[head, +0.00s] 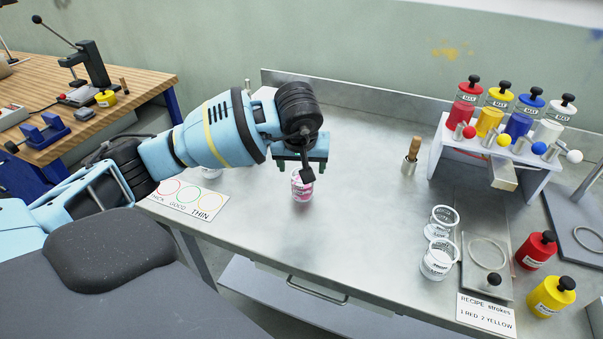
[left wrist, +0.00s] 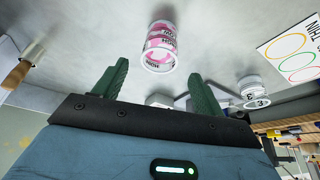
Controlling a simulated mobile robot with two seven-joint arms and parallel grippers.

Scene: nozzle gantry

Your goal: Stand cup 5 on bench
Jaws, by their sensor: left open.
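A clear cup with pink contents (head: 302,190) appears to stand upright on the steel bench (head: 350,215), left of the bench's middle. It also shows in the left wrist view (left wrist: 160,46), where its label is too small to read as a number. My left gripper (head: 303,164) is just above and behind this cup. Its two green fingers (left wrist: 158,72) are spread with nothing between them, and the cup is beyond their tips. I cannot tell which cup is cup 5. My right gripper is out of view.
Two clear cups (head: 438,260) stand at the right beside a scale plate (head: 487,252). A cup marked 3 (left wrist: 256,92) is near the printed card (head: 188,198). A paint rack (head: 490,150), brush holder (head: 409,166) and red and yellow jars (head: 535,250) stand right. The bench middle is clear.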

